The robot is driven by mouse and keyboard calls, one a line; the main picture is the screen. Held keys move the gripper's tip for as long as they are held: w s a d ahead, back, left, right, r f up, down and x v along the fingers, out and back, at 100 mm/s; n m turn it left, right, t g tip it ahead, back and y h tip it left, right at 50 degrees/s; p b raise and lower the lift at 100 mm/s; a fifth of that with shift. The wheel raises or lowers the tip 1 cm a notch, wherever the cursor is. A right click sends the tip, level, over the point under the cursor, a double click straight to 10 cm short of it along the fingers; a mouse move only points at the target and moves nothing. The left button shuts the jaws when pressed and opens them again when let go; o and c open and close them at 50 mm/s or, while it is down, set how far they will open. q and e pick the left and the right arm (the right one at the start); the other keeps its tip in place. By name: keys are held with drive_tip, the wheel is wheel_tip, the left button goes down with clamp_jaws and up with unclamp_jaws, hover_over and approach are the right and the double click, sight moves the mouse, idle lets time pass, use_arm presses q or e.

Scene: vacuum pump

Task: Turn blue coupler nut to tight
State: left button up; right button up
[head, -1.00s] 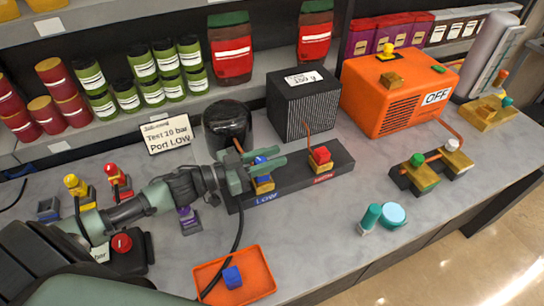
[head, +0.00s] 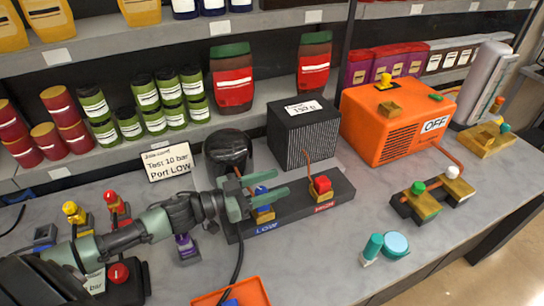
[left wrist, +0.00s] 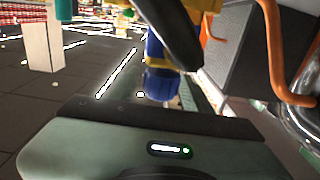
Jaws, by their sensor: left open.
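The blue coupler nut (head: 262,191) sits on a brass fitting at the blue LOW end of the dark manifold block (head: 292,206). My left gripper (head: 285,184) is open, its green fingers reaching from the left at the nut, one on its far side and one on its near side. Contact is not clear. In the left wrist view, a blue part (left wrist: 160,82) with a yellow band stands just beyond the gripper body, partly covered by a dark finger. My right gripper is not in view.
A red nut (head: 322,184) is on the HIGH end. A black ribbed box (head: 302,137) and the orange pump marked OFF (head: 390,120) stand behind. A sign (head: 167,160) reads "Test 10 bar Port LOW".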

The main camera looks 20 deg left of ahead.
use_arm(q)
wheel_tip(320, 180, up, 19)
drive_tip(key=shift+b, duration=0.45)
